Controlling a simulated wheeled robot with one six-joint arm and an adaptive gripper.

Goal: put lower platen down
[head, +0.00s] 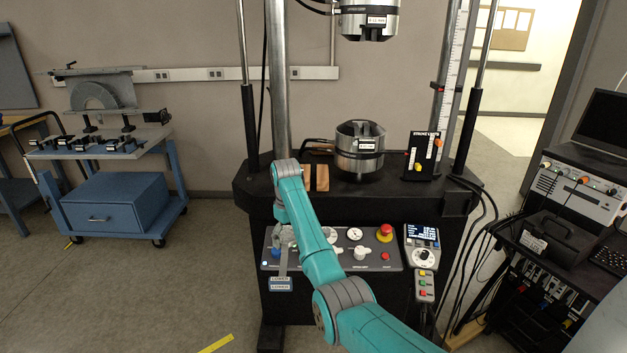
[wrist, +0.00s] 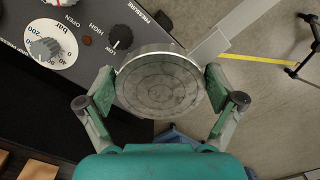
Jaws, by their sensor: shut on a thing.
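The lower platen (wrist: 160,84) is a round grey metal disc with concentric rings on its face. In the wrist view my gripper (wrist: 159,78) has its green fingers closed on opposite sides of the disc's rim. In the head view my gripper (head: 284,238) is low in front of the machine's control panel (head: 318,248), near its left end. My arm partly covers that area, and the platen is hard to make out there. A grey strip (head: 283,262) with labels reading "LOWER" hangs just below my gripper. The strip also shows beyond the platen in the wrist view (wrist: 238,28).
The machine's black table (head: 260,180) carries a round metal fixture (head: 360,150), wooden blocks (head: 318,176) and a stroke limits stand (head: 422,155). An upper fixture (head: 370,20) hangs above. A blue cart (head: 110,195) stands left and an instrument rack (head: 560,240) right.

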